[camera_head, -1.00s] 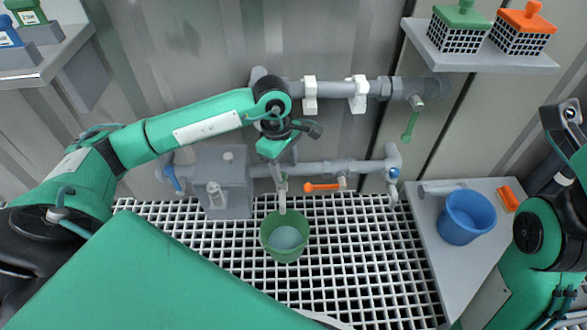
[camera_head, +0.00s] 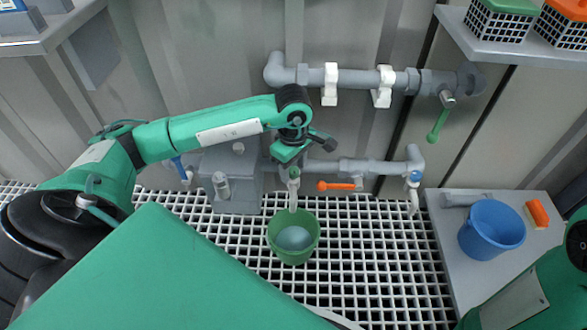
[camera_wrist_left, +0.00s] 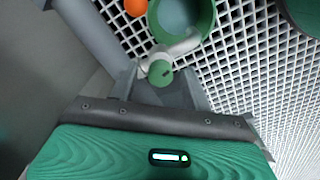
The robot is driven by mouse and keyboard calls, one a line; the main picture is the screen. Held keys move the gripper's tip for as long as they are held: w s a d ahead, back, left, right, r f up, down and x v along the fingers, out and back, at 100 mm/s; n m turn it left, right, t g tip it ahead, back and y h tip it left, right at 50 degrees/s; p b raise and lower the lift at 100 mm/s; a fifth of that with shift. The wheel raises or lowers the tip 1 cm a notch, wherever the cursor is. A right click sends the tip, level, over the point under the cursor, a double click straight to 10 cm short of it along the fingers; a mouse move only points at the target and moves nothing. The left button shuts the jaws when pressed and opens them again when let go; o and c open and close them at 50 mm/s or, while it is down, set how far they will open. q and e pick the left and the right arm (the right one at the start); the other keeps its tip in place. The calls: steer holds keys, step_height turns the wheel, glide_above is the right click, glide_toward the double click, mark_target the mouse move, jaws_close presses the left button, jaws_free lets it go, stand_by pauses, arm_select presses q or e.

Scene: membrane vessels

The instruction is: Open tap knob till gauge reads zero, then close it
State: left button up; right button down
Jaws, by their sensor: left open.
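The green round tap knob (camera_wrist_left: 160,72) shows in the left wrist view on a pale tap. In the head view the tap (camera_head: 293,190) hangs from the lower grey pipe, above a green bucket (camera_head: 293,216) holding some liquid. My left gripper (camera_head: 292,162) is over the tap from above. In the left wrist view my left gripper (camera_wrist_left: 163,88) is open, with the knob between or just beyond its fingers; I cannot tell if they touch it. I cannot make out a gauge face or reading. My right gripper is out of view.
An orange-handled valve (camera_head: 336,186) sits just right of the tap, and a blue-handled tap (camera_head: 414,180) further right. A green-handled valve (camera_head: 437,124) hangs from the upper pipe. A grey box (camera_head: 232,190) stands left. A blue bucket (camera_head: 490,230) stands on the right-hand shelf.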

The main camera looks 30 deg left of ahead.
arm_select(q)
steer(key=c, duration=1)
